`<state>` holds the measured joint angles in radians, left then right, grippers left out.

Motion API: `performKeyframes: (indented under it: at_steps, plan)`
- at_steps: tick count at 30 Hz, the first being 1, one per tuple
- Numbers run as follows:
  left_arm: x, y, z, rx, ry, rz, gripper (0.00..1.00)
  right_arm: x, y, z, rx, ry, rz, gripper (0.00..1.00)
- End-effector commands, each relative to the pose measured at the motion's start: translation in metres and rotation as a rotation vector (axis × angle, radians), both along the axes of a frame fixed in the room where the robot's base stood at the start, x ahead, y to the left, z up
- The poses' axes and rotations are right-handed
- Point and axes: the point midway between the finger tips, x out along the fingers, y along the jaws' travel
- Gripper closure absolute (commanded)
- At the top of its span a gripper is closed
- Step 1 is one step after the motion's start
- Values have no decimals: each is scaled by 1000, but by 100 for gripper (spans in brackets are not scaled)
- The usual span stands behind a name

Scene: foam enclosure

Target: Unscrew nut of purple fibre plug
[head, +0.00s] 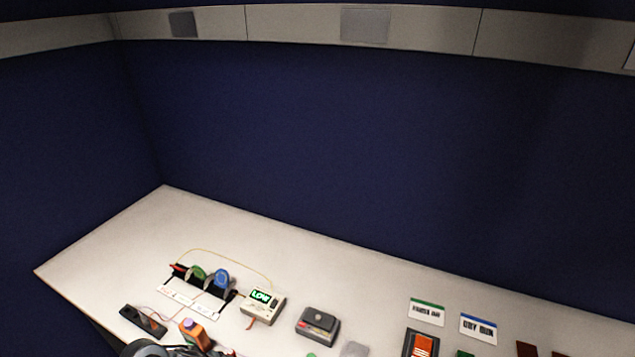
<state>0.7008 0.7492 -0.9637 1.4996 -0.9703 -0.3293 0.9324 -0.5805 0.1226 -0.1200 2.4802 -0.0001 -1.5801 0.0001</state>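No purple fibre plug or nut can be clearly made out in the head view. A small orange object with a purple patch on top (194,332) stands at the bottom left of the table; I cannot tell whether it bears the plug. A dark, rounded part, seemingly my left gripper or wrist (168,349), shows at the bottom edge just left of and below it. Its fingertips are not clear, so I cannot tell whether it is open or shut. My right gripper is out of view.
A rack with a green disc (198,273) and a blue disc (221,278) stands behind. A meter reading "LOW" (263,302), a grey-black device (318,325) and a black box (143,321) are nearby. Labelled cards (427,312) lie right. The back of the white table is clear.

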Motion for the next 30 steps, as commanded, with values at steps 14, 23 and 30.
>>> performKeyframes:
  at_steps: [14,23,30]
  plan:
    - [0,-1,0,0,0,1,100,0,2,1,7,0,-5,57]
    - [1,-5,0,0,0,1,100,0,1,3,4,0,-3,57]
    - [1,-7,0,-1,0,1,100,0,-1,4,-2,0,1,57]
